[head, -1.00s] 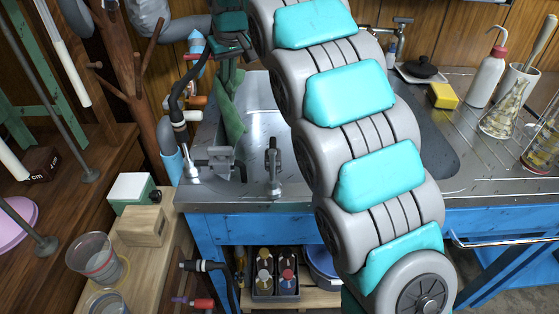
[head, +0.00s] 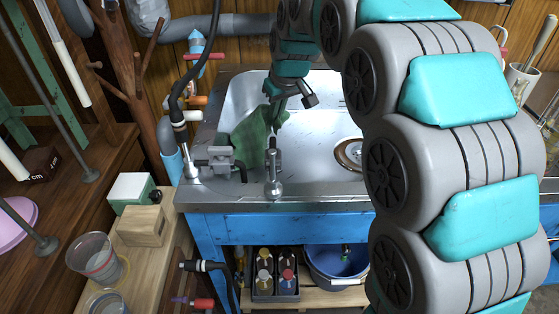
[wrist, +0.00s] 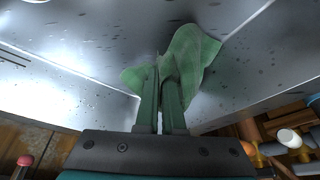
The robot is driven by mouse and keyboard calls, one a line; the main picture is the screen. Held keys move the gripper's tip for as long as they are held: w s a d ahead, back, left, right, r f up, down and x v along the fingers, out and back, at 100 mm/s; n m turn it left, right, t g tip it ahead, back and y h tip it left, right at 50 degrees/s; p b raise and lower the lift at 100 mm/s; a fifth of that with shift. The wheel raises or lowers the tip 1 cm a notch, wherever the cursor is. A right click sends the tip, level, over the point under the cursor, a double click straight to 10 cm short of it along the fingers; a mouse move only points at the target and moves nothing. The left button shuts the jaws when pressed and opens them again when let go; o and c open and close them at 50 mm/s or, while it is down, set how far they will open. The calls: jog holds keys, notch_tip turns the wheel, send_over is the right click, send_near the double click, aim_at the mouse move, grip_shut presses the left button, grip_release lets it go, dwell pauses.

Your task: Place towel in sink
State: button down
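The green towel (head: 246,139) hangs inside the left part of the metal sink (head: 320,130), its lower part spread against the basin. My gripper (head: 276,112) is over the sink, at the towel's upper right end. In the wrist view, my gripper's two fingers (wrist: 160,85) are close together with the towel (wrist: 192,58) pinched at them and fanning out beyond the tips. Whether the towel's lower edge rests on the basin floor is hard to tell.
A tap with a lever (head: 273,170) and a grey clamp-like fitting (head: 215,160) stand at the sink's front rim. A black hose (head: 178,105) rises at the left. A round drain (head: 349,154) shows in the basin. My arm covers the right side of the counter.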

jog(key=s+d+f, duration=0.1)
jog(key=d+f, duration=0.2)
jog(key=d, duration=0.1)
jog(key=s+d+f, duration=0.1)
jog(key=d+f, duration=0.3)
jog(key=s+d+f, duration=0.1)
jog(key=d+f, duration=0.2)
jog(key=d, duration=0.1)
jog(key=shift+s+d+f, duration=0.15)
jog(key=shift+s+f, duration=0.1)
jog(key=shift+f, duration=0.15)
jog(key=c, duration=0.6)
grip_release()
